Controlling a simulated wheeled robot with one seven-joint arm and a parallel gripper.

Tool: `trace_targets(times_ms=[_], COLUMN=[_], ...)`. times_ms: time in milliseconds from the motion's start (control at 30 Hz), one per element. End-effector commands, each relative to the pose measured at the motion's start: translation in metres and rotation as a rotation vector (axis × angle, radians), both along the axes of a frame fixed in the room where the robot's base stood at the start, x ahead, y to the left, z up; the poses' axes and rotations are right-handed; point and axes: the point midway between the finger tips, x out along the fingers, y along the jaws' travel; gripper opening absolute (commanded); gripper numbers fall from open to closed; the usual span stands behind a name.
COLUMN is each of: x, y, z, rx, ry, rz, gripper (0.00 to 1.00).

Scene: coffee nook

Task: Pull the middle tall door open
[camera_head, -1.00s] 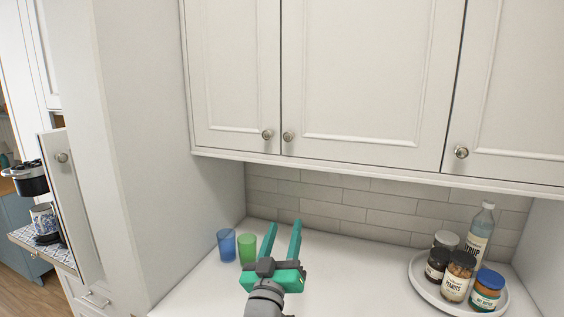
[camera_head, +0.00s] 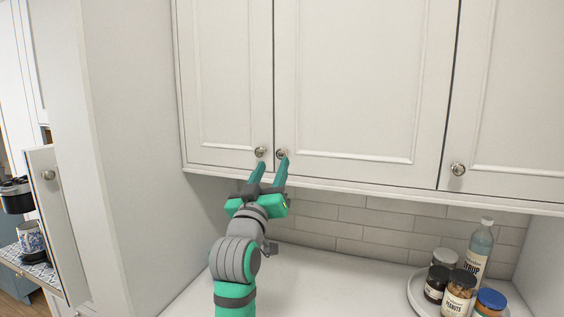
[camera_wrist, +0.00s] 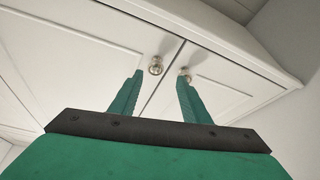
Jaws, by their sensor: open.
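The middle tall door (camera_head: 362,75) of the white wall cabinet is shut, flush with its neighbours. Its round metal knob (camera_head: 282,154) is at the lower left corner, close beside the left door's knob (camera_head: 260,152). My gripper (camera_head: 272,162) is open and empty, pointing up toward the two knobs from just below. In the wrist view, which seems upside down, the middle door's knob (camera_wrist: 156,66) shows beyond the fingertips and between them. The other knob (camera_wrist: 184,75) is partly behind the right-hand finger. I see no contact; the remaining distance is hard to judge.
A round white tray (camera_head: 416,300) with jars and a bottle (camera_head: 480,250) stands on the counter at the lower right. A tall white side panel (camera_head: 130,150) bounds the left. The counter's middle looks clear, though my arm hides part.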

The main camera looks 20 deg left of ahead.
Motion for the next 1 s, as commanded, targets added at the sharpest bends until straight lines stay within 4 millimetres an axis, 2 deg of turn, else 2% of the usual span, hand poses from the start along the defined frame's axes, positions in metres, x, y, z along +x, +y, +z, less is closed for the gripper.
trace_targets(times_ms=[100,267,633,667,833,900,933,1000], x=[0.019,0.035,0.040,0.040,0.039,0.039,0.038,0.038], y=[-0.006,-0.010,-0.011,-0.011,-0.009,-0.009,-0.017,-0.011], z=[0.007,0.012,0.014,0.014,0.014,0.014,0.014,0.015], rx=[0.000,0.001,0.001,0.001,0.000,0.000,0.001,0.001], ry=[0.001,0.000,0.000,0.000,-0.001,-0.001,-0.002,-0.001], rz=[-0.009,-0.015,-0.016,-0.016,-0.014,-0.014,-0.014,-0.011], gripper=[0.43,0.43,0.43,0.41,0.00,0.00,0.00,0.00])
